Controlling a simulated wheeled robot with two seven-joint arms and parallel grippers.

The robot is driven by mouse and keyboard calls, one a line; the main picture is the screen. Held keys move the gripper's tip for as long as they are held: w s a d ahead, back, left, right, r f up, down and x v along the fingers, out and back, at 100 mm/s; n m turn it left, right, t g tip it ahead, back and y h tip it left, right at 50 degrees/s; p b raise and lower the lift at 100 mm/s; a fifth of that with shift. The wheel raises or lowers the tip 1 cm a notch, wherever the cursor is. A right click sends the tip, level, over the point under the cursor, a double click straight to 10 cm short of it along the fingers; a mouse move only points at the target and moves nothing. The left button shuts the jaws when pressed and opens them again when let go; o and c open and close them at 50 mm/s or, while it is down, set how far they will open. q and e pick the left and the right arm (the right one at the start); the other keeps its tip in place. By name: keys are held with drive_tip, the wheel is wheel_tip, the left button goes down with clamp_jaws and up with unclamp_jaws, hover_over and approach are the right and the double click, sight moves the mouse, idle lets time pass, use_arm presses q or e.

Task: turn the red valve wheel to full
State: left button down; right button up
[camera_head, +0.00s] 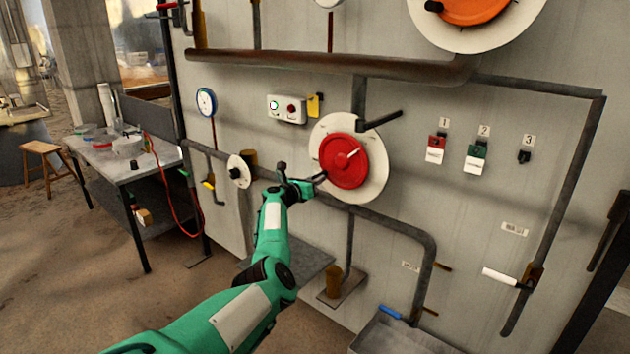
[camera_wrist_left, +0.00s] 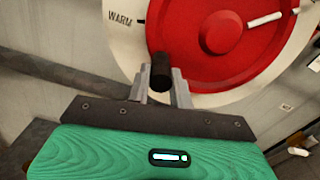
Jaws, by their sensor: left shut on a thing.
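The red valve wheel (camera_head: 343,160) is a red disc on a round white dial plate (camera_head: 375,150) on the grey wall panel. A white pointer line on the wheel points to the upper right. In the left wrist view the wheel (camera_wrist_left: 190,50) fills the top, and the word "WARM" shows on the plate (camera_wrist_left: 119,20) at left. My left gripper (camera_head: 318,180) is at the wheel's lower left edge. In the wrist view its fingers (camera_wrist_left: 160,88) are shut on the wheel's black knob (camera_wrist_left: 160,68). My right gripper is not in view.
A black lever (camera_head: 380,120) sticks out just above the wheel. Pipes (camera_head: 400,228) run below and beside it. A white button box (camera_head: 287,109) and a gauge (camera_head: 206,101) are to the left. A workbench (camera_head: 125,165) stands at far left.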

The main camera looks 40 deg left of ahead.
use_arm(q)
drive_tip(key=shift+d+f, duration=0.15)
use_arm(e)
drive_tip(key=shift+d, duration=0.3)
use_arm(q)
drive_tip(key=c, duration=1.3)
unclamp_jaws()
drive_tip(key=shift+w+d, duration=0.1)
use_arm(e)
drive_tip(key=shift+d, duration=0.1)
use_arm(q)
drive_tip(key=shift+o, duration=0.2)
drive_tip(key=s+b, duration=0.2)
drive_tip(key=s, duration=1.1)
drive_tip(key=shift+s+a, duration=0.25)
drive_tip(key=shift+s, duration=0.15)
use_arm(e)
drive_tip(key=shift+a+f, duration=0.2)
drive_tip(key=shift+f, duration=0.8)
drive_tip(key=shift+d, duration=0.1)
